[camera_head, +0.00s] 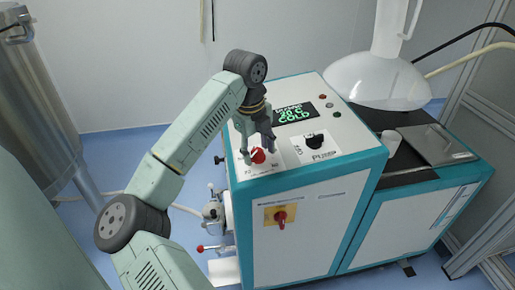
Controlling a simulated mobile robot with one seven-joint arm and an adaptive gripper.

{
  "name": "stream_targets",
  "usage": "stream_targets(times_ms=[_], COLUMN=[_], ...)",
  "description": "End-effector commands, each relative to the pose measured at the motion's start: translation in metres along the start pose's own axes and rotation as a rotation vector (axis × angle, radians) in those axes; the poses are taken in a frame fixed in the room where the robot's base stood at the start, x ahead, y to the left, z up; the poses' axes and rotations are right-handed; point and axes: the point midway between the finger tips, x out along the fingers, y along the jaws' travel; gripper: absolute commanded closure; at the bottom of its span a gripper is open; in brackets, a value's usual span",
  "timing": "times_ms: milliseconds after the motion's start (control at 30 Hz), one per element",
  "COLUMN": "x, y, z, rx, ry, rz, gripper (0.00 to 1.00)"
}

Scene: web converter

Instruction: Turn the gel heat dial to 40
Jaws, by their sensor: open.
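The gel heat dial appears to be the red knob (258,156) on the left of the machine's sloped top panel. Its scale and label are partly covered and too small to read. My gripper (258,149) is open and points down over this knob, one finger on its left and one on its right. I cannot tell whether the fingers touch it. The dark display (295,113) behind it shows green text; the bottom line reads COLD and the upper lines are unclear.
A black knob (314,140) labelled PUMP sits just right of the red one. A red switch on a yellow plate (280,215) is on the front.

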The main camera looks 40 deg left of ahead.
Motion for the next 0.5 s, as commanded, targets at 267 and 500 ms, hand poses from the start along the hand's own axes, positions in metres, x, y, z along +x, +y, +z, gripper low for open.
stream_targets(times_ms=[267, 500], x=[-0.0003, -0.0004], y=[0.0001, 0.0001], z=[0.0000, 0.0000], rx=[0.000, 0.000], ry=[0.000, 0.000], rz=[0.000, 0.000], gripper=[0.62, 0.78])
